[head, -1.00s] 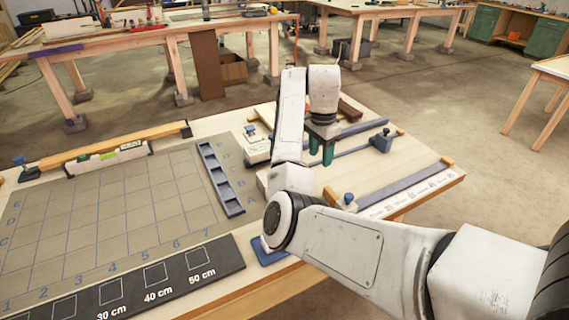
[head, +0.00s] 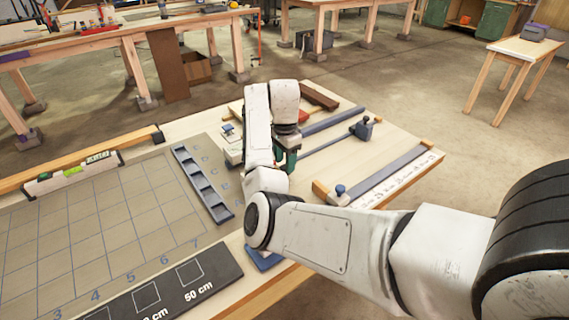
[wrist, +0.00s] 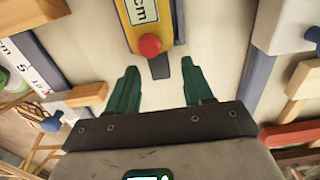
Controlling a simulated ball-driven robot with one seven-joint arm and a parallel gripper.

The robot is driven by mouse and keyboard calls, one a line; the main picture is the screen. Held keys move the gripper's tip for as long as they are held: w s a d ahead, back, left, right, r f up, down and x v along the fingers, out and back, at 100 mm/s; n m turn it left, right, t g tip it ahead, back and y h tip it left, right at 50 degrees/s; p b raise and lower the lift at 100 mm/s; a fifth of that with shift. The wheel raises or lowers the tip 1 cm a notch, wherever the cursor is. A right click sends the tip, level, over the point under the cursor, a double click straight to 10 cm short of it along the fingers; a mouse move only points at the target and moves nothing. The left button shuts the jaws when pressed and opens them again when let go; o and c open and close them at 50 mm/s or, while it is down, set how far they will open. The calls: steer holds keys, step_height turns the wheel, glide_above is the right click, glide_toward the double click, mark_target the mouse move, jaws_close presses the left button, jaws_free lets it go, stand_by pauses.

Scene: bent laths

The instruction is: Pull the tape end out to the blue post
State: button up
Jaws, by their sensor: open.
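In the wrist view a yellow tape case (wrist: 138,12) with a "cm" window and a red button (wrist: 150,45) lies ahead of my gripper. A short dark strip (wrist: 159,67), apparently the tape end, sticks out below the button. My gripper (wrist: 160,77) is open, its green fingers on either side of the strip without gripping it. In the head view my gripper (head: 287,160) is low over the table, and my arm hides the tape.
A ruler strip (head: 400,180) with a blue knob (head: 340,190) lies right of my arm. A white block with a blue knob (head: 229,135) stands left of my gripper. A dark tray (head: 200,185) and a gridded mat (head: 95,220) fill the left side.

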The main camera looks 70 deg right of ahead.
steer(key=shift+f, duration=0.8)
steer(key=shift+c, duration=0.2)
jaws_close()
